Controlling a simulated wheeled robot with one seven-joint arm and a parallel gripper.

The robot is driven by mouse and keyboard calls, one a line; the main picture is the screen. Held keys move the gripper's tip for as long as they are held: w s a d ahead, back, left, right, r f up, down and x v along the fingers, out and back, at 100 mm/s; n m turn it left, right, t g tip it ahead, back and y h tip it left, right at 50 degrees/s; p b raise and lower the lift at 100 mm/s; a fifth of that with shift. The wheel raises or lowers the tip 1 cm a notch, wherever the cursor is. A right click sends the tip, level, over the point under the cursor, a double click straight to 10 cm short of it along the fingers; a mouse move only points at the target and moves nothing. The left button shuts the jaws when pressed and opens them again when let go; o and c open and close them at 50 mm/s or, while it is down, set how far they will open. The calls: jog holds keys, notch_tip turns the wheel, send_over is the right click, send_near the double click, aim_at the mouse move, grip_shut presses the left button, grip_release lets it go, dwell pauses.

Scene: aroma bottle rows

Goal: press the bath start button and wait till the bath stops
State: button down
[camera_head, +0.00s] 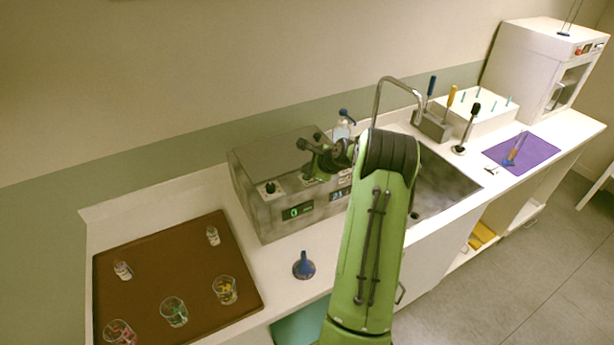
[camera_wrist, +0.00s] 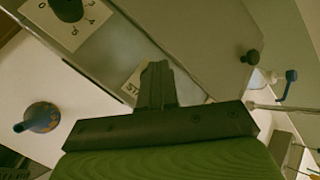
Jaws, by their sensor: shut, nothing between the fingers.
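The bath is a grey metal box (camera_head: 262,205) on the counter, with a dark knob (camera_head: 270,188) and a green display reading 0 (camera_head: 297,211) on its front. A second display (camera_head: 340,193) is partly covered by my arm. My gripper (camera_head: 308,150) is at the bath's upper front. In the wrist view my shut, empty fingers (camera_wrist: 156,72) lie over a pale label (camera_wrist: 132,84) whose visible letters begin "ST". The start button itself is hidden behind the fingers, so I cannot tell whether they touch it. The knob with number marks (camera_wrist: 68,8) shows at upper left.
A brown tray (camera_head: 165,255) with several glasses and small bottles is at left. A sink (camera_head: 440,185), a tool holder (camera_head: 433,127), a purple mat (camera_head: 530,150) and a white cabinet (camera_head: 520,75) are at right.

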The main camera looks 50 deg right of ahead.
jog(key=shift+f, duration=0.35)
jog(key=shift+r, duration=0.15)
dwell(0.3)
jog(key=shift+r+p, duration=0.5)
jog(key=shift+r, duration=0.2)
jog(key=shift+r, duration=0.1)
notch_tip(320, 180, up, 5)
jog(key=p, duration=0.4)
dwell(0.5)
